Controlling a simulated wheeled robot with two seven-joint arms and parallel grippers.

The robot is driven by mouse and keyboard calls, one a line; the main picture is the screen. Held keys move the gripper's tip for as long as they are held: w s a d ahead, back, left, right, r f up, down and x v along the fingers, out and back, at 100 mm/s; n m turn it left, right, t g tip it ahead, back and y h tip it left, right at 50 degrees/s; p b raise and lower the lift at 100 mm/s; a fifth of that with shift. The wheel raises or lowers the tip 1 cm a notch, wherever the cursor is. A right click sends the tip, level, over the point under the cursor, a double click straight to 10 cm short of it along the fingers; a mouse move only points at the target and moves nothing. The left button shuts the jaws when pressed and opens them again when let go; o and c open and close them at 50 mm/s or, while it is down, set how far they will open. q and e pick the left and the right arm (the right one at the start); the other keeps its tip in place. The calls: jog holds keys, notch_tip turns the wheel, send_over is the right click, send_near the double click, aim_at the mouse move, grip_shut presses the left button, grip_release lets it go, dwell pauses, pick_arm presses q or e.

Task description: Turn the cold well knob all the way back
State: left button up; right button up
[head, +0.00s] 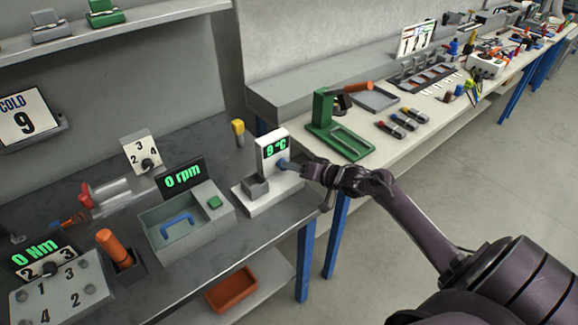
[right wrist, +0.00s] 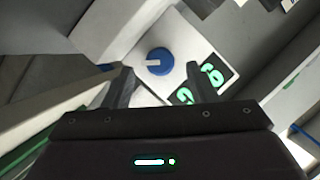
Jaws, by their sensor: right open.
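The cold well (head: 264,196) is a white unit on the grey bench with a small grey cup and a green display reading 9 °C. Its blue knob (head: 283,162) is on the upright face, partly hidden by my right gripper (head: 292,166). In the right wrist view the round blue knob (right wrist: 160,61) shows a pale mark and lies just beyond the gap between my open fingers (right wrist: 158,76). The fingers stand on either side of the gap; I cannot tell whether they touch the knob. My left gripper is not in view.
A sign (head: 25,115) on the left wall reads COLD 9. A grey box with a blue handle (head: 177,222) and a 0 rpm display (head: 180,179) stand left of the well. A green press (head: 335,130) stands on the white bench to the right. Floor is clear at right.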

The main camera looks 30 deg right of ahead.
jog(key=shift+x, duration=1.4)
jog(key=shift+c, duration=0.3)
jog(key=c, duration=0.9)
